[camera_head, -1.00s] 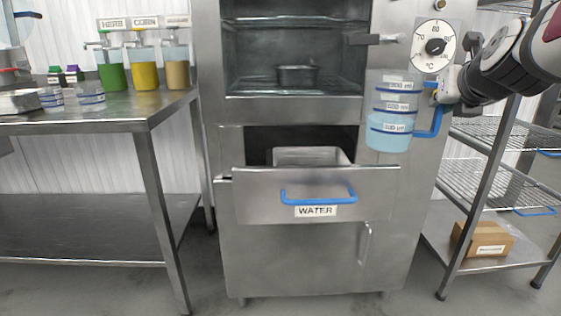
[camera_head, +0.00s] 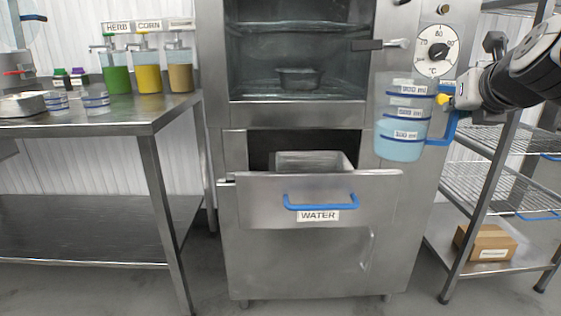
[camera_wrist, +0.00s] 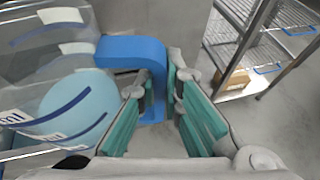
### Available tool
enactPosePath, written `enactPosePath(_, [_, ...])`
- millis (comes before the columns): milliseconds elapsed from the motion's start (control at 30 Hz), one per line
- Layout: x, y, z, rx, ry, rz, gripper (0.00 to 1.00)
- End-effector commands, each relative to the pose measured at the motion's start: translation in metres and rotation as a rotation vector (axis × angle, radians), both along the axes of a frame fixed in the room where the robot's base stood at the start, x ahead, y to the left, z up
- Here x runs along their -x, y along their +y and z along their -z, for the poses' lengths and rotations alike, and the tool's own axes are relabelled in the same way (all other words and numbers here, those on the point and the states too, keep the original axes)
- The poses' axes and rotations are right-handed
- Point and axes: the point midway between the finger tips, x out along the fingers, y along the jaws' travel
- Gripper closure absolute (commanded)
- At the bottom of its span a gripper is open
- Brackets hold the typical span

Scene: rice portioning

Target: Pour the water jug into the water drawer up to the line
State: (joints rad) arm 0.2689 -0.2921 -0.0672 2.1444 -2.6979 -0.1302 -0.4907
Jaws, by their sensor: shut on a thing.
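The clear water jug (camera_head: 403,125) has a blue handle, blue bands and volume labels, with pale blue water in its lower part. My gripper (camera_head: 454,100) is shut on the jug's blue handle and holds the jug nearly upright in the air, right of the open drawer. In the wrist view the jug (camera_wrist: 75,95) is at left and the handle passes between my gripper's green-padded fingers (camera_wrist: 160,95). The water drawer (camera_head: 255,203), labelled WATER with a blue pull handle, is pulled out below the oven chamber. A metal tray (camera_head: 312,160) shows inside it; its fill line is not visible.
The oven (camera_head: 300,112) has an open chamber with a dark pan (camera_head: 300,77) inside. A steel table (camera_head: 110,118) with dispensers stands left; a wire rack (camera_head: 490,180) with a cardboard box (camera_head: 486,242) stands right.

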Motion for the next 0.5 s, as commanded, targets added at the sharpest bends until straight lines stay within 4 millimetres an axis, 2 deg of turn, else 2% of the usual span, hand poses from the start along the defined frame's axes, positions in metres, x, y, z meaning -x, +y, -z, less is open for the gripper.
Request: enactPosePath(500, [0.044, 0.002, -0.014, -0.001, -0.005, 0.003, 1.0])
